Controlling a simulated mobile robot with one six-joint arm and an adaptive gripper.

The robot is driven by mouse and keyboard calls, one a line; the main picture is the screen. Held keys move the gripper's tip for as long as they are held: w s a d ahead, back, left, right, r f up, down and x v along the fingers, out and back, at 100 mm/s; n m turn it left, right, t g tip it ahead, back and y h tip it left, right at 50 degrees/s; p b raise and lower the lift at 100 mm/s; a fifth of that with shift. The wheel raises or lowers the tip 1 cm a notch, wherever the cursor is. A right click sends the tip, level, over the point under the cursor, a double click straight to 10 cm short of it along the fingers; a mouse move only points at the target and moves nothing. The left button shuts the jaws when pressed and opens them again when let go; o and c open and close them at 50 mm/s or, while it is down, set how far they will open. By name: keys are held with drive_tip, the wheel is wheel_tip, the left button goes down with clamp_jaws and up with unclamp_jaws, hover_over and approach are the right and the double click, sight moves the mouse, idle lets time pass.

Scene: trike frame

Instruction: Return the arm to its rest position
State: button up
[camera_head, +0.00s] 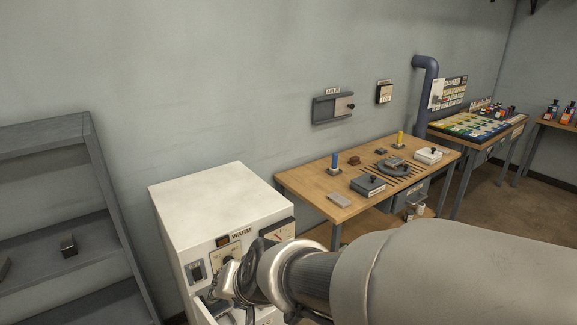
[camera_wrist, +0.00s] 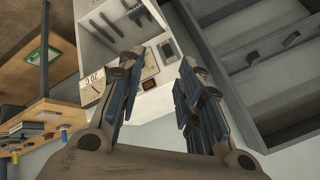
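My gripper (camera_wrist: 159,68) has its two fingers well apart in the wrist view, with nothing between them. In the head view my arm reaches in from the lower right. There my gripper (camera_head: 232,286) is in front of the control face of a white cabinet (camera_head: 215,195) labelled WARM. The cabinet also shows beyond the fingertips in the wrist view (camera_wrist: 98,50), with a dial on its face. Whether a finger touches the cabinet cannot be told. My arm hides the lower right of the cabinet.
A grey shelf rack (camera_head: 45,145) stands left of the cabinet, with a small dark block (camera_head: 68,246) on it. A wooden workbench (camera_head: 300,189) with tools and small boxes stands to the right. A blue-grey pipe (camera_head: 424,80) rises behind. Open floor lies at far right.

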drive_tip(key=s+d+r+h, duration=0.2)
drive_tip(key=s+d, duration=0.7)
drive_tip(key=d, duration=0.3)
drive_tip(key=s+d+r+g+h, duration=0.1)
drive_tip(key=s+d+r+h, duration=0.1)
drive_tip(key=s+d, duration=0.7)
drive_tip(key=d+h, duration=0.1)
drive_tip(key=d, duration=0.3)
drive_tip(key=shift+d+n, duration=0.2)
drive_tip(key=shift+n, duration=0.2)
